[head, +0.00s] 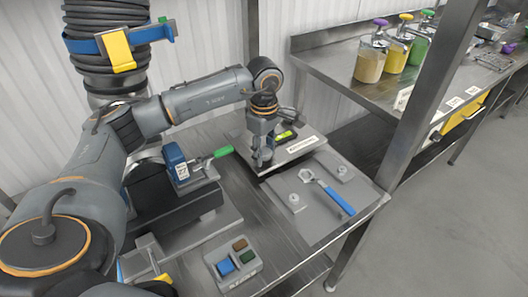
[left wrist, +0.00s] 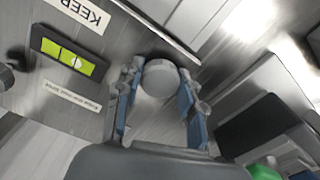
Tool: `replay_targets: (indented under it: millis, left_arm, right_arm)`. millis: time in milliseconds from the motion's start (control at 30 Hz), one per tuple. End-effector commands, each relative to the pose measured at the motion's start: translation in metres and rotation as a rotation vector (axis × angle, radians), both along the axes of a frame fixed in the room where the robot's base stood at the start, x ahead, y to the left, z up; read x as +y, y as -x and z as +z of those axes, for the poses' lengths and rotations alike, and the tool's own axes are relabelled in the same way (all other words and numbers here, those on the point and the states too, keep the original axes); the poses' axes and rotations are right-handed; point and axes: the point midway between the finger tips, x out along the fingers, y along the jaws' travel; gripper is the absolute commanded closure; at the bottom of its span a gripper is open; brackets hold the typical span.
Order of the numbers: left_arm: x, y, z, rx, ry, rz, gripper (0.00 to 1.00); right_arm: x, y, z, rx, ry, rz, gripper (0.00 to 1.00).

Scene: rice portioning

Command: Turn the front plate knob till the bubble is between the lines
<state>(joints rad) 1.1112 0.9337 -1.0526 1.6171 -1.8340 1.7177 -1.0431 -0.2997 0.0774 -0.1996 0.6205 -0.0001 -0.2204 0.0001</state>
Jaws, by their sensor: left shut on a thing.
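My left gripper (head: 262,160) points down at the near left corner of the metal plate (head: 300,152). In the left wrist view its two fingers (left wrist: 160,110) are shut on a round grey knob (left wrist: 160,78), one on each side. In the head view the gripper hides the knob. The bubble level (head: 287,136), with a green-yellow vial in a dark frame, lies on the plate beside the gripper. My right gripper is not in view.
A wrench with a blue handle (head: 340,200) lies on a grey plate in front. A device with a green-handled lever (head: 223,152) stands left of the gripper. Colored pump jars (head: 371,62) stand on the back bench.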

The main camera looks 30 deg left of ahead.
Motion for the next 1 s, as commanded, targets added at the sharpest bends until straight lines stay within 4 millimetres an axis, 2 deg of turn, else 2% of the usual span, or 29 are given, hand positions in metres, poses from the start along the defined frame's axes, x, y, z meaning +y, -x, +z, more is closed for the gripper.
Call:
replay_targets:
  millis: [300,333,433,767,867,1000]
  left_arm:
    - [0.0,0.0,0.001,-0.001,0.001,0.0,0.93]
    - [0.0,0.0,0.001,-0.001,0.001,0.0,0.59]
    - [0.0,0.0,0.001,-0.001,0.001,0.0,0.39]
    - [0.0,0.0,0.001,-0.001,0.0,0.0,0.39]
    - [0.0,-0.001,0.009,-0.003,0.001,0.001,0.39]
    - [0.0,-0.001,0.032,-0.005,0.001,0.0,0.39]
  right_arm:
    - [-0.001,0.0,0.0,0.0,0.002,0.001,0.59]
    - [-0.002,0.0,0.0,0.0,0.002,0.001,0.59]
    - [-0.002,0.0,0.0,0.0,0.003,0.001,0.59]
    - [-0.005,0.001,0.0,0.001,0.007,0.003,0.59]
    - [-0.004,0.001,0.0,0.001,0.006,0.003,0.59]
    - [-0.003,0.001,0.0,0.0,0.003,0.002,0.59]
